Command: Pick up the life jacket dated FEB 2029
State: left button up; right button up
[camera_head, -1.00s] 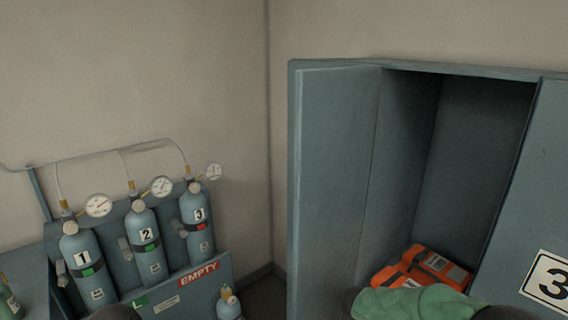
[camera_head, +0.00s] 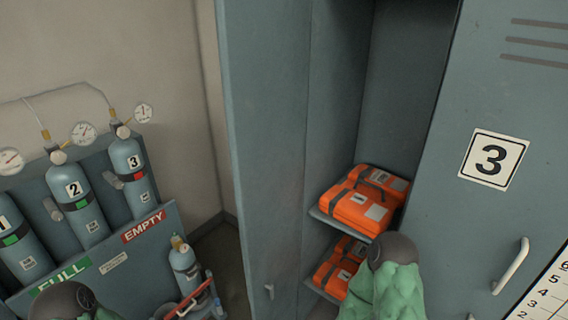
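Orange packed life jackets lie on shelves in the open locker in the head view. On the upper shelf (camera_head: 328,222), a front life jacket (camera_head: 345,212) has pale labels and a dark strap. Another life jacket (camera_head: 392,184) lies behind it, partly overlapped. On the lower shelf, a front life jacket (camera_head: 325,278) and one behind it (camera_head: 352,248) are partly hidden by the upper shelf and a dark and green arm part. The dates on the labels are too small to read. Neither of my grippers shows.
A grey locker door (camera_head: 265,150) stands open on the left of the compartment. Locker door 3 (camera_head: 490,215) with a handle (camera_head: 511,266) is on the right. Numbered cylinders (camera_head: 72,195) stand in a rack at left, near a smaller cylinder (camera_head: 185,262) and a red-handled cart (camera_head: 195,298).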

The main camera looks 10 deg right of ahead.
aim_at(333, 276)
jog(key=z, duration=1.1)
